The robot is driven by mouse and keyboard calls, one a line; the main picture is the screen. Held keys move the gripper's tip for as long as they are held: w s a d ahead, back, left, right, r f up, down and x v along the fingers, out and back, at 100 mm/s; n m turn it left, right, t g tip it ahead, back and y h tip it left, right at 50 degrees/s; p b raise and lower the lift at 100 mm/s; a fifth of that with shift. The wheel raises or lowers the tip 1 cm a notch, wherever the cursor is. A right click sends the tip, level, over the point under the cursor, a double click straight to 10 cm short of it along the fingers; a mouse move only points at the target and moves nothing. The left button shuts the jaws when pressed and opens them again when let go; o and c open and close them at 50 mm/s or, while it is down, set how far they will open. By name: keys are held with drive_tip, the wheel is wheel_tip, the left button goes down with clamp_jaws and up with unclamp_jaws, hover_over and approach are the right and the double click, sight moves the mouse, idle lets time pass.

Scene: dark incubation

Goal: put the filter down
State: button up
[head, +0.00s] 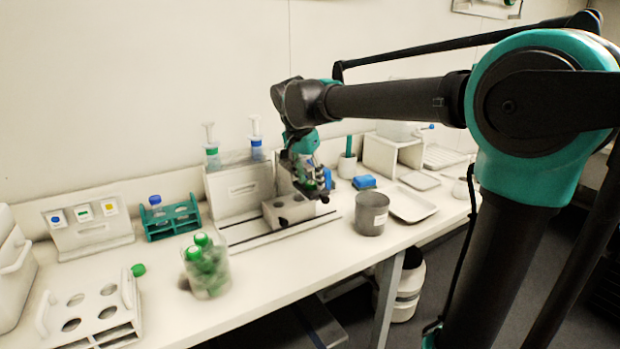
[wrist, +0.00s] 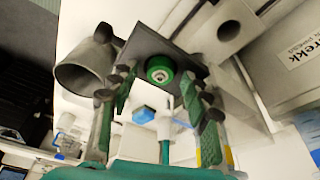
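A small green disc with a pale centre, which I take to be the filter (wrist: 160,69), shows between my fingers in the wrist view. A dark square surface (wrist: 150,45) lies behind it. My gripper (wrist: 160,88) has its fingers spread, with a visible gap on each side of the disc. In the head view my gripper (head: 318,192) is low over the right end of a white block with holes (head: 280,214). The filter cannot be clearly made out there, and the fingers hide what is below them.
A grey beaker (head: 371,216) stands close right of my gripper, with a white tray (head: 411,206) beyond. Two syringes stand upright behind. A teal rack (head: 170,223), a beaker of green-capped tubes (head: 208,268) and a white rack (head: 98,310) stand to the left. The front bench strip is fairly clear.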

drive_tip(key=v, duration=1.2)
drive_tip(key=shift+r, duration=0.15)
idle(1.0)
